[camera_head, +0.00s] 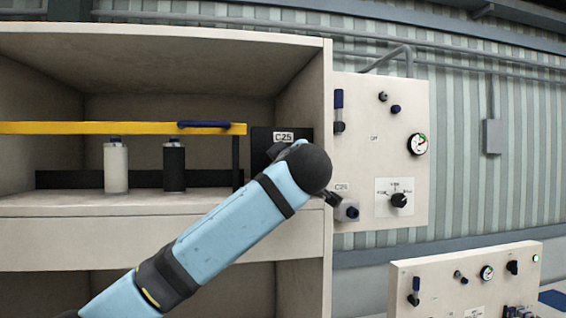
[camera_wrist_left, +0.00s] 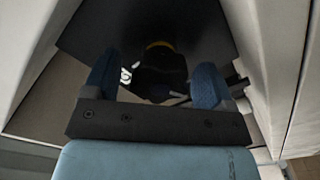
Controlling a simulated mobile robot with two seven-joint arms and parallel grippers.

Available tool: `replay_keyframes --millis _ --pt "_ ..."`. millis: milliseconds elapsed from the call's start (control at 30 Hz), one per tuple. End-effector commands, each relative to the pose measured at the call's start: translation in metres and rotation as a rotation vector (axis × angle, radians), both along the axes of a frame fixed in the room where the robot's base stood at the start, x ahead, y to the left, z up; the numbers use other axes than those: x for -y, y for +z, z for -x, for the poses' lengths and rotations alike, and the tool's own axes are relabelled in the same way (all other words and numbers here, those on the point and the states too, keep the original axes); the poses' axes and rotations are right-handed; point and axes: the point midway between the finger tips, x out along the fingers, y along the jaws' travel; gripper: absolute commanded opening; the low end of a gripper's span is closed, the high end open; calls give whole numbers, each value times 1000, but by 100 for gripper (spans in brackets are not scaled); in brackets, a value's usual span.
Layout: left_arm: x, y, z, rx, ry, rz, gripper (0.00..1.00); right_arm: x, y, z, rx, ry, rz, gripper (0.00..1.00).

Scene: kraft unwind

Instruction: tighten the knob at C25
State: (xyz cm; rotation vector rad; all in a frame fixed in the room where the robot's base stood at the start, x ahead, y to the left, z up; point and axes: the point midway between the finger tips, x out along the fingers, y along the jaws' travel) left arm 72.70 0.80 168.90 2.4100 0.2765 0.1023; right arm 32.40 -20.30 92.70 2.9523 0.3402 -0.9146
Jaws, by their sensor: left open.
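The black plate labelled C25 (camera_head: 283,137) is at the right end of the cabinet shelf in the head view. My left arm reaches across in front of it and hides its knob there. In the left wrist view, a black knob (camera_wrist_left: 160,70) with a yellow band stands out from a dark plate (camera_wrist_left: 200,32). My left gripper (camera_wrist_left: 155,82) is open, with one blue fingertip on each side of the knob. I cannot tell whether the fingers touch it. My right gripper is not in view.
A yellow bar (camera_head: 90,128) with a blue handle (camera_head: 204,124) crosses the shelf. A white bottle (camera_head: 116,166) and a black bottle (camera_head: 174,166) stand behind it. A wall panel (camera_head: 360,110) with a gauge (camera_head: 417,144) and a dial (camera_head: 399,199) adjoins the cabinet's right wall.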

Motion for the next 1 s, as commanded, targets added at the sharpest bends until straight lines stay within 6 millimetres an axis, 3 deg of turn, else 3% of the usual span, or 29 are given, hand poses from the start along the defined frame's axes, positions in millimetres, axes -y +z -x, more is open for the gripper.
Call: replay_keyframes --millis 133,300,367,733,1000 --pt "0 0 0 0 0 0 78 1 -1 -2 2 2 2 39" --pt "0 0 0 0 0 0 39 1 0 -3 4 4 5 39" --pt "0 0 0 0 0 0 29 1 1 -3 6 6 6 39" --pt "1 -5 1 -13 -2 -46 29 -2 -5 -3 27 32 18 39" --pt "3 -7 1 -54 -4 -215 29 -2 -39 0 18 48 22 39"
